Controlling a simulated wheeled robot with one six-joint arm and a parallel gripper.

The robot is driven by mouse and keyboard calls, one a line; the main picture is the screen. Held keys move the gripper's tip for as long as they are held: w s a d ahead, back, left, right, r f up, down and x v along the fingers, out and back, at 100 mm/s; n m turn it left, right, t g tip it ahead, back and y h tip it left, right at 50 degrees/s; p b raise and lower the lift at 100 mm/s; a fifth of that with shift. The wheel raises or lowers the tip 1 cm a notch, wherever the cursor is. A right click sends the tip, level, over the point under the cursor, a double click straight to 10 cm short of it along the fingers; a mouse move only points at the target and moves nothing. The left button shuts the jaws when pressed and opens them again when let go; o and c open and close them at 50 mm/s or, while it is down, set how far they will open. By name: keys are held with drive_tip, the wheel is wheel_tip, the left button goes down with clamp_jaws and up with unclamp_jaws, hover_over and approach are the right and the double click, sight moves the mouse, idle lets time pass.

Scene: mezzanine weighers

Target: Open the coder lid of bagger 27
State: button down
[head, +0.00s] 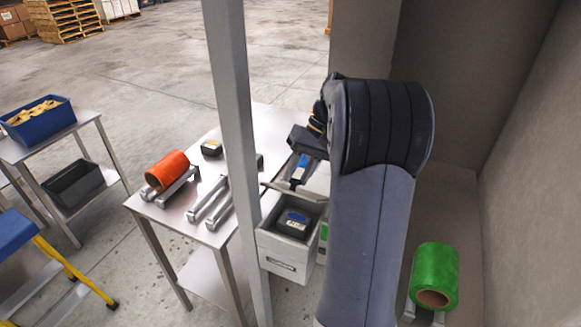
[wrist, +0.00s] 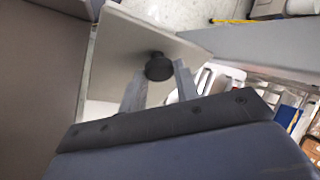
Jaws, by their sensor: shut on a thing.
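The coder is a light grey box (head: 283,252) with a front slot, standing beside the post in the head view. The lid (head: 312,197) stands raised at the back of the box, partly hidden by my arm. In the wrist view the lid is a pale panel (wrist: 133,40) with a round black knob (wrist: 159,67). My gripper (wrist: 160,82) is shut on this knob, one finger on each side. I cannot read a bagger number.
A grey post (head: 237,150) stands close left of the coder. A steel table (head: 150,212) holds an orange roll (head: 167,170), rails and a small dark cartridge (head: 212,148). A green roll (head: 435,275) lies at right near a wall (head: 535,190).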

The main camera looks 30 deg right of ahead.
drive_tip(key=shift+w+d+r+g+y, duration=0.35)
drive_tip(key=shift+w+d+y, duration=0.15)
drive_tip(key=shift+d, duration=0.15)
drive_tip(key=shift+w+d+r+g+y, duration=0.25)
drive_tip(key=shift+w+d+r+y, duration=0.1)
drive_tip(key=shift+w+d+y, duration=0.2)
drive_tip(key=shift+s, duration=0.1)
drive_tip(key=c, duration=1.1)
unclamp_jaws()
drive_tip(key=shift+o, duration=0.2)
drive_tip(key=shift+a, duration=0.1)
